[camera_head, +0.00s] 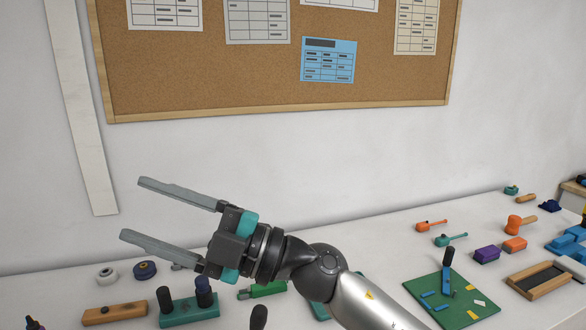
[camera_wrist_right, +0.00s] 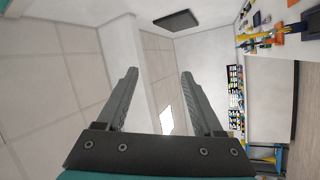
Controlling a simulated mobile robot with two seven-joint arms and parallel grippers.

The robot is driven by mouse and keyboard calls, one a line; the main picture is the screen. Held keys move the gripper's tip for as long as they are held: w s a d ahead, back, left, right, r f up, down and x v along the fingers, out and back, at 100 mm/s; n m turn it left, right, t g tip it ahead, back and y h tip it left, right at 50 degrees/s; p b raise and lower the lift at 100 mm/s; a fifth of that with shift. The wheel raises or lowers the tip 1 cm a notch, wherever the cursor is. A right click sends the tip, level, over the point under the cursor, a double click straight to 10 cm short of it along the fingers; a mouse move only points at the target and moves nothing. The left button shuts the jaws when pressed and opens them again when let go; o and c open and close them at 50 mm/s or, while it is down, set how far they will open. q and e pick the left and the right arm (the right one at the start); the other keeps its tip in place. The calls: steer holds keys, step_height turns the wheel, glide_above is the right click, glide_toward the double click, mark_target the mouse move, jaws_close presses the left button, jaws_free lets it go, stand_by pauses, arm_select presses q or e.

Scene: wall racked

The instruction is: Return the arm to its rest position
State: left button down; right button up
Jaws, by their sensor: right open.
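My right gripper (camera_head: 160,223) is open and empty in the head view. It is raised above the bench and points to the left, with the wall behind it. My right arm comes in from the bottom of the picture. In the right wrist view the gripper's two fingers (camera_wrist_right: 158,95) stand apart with nothing between them; beyond them are walls and a ceiling-like surface. My left gripper is not in view.
The white bench (camera_head: 380,257) holds a green mat (camera_head: 432,301) with small parts, a wooden tray (camera_head: 538,283), a teal block with dark pegs (camera_head: 188,313) and a wooden bar (camera_head: 115,314). A cork board (camera_head: 220,75) hangs on the wall above.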

steer(key=w+d+f+m+t+h, duration=0.1)
steer(key=w+d+m+t+h, duration=0.4)
steer(key=m+t, duration=0.4)
steer(key=w+d+f+m+t+h, duration=0.2)
steer(key=w+d+m+t+h, duration=0.15)
steer(key=d+m+t, duration=0.55)
steer(key=s+d+f+m+g+h, duration=0.25)
steer(key=d+f+m+h, duration=0.35)
steer(key=f, duration=0.5)
steer(key=s+d+f+m+g+h, duration=0.2)
steer(key=d+f+m+g+h, duration=0.2)
steer(key=d+f+h, duration=0.55)
steer(key=s+d+f+g+y, duration=0.1)
steer(key=s+d+f+g, duration=0.1)
steer(key=s+f+g, duration=0.65)
steer(key=s+d+f+g+y, duration=0.1)
steer(key=s+f, duration=0.5)
steer(key=s, duration=0.7)
step_height(320, 180, down, 32)
steer(key=s+g+b, duration=0.1)
steer(key=s+b, duration=0.2)
steer(key=b, duration=0.5)
steer(key=s+d+f+g+b, duration=0.1)
steer(key=s+d+f+b, duration=0.2)
steer(key=s+f, duration=1.1)
step_height(320, 180, down, 4)
steer(key=b, duration=0.3)
steer(key=shift+s+f+g, duration=0.15)
steer(key=shift+f+g, duration=0.1)
steer(key=shift+g, duration=0.05)
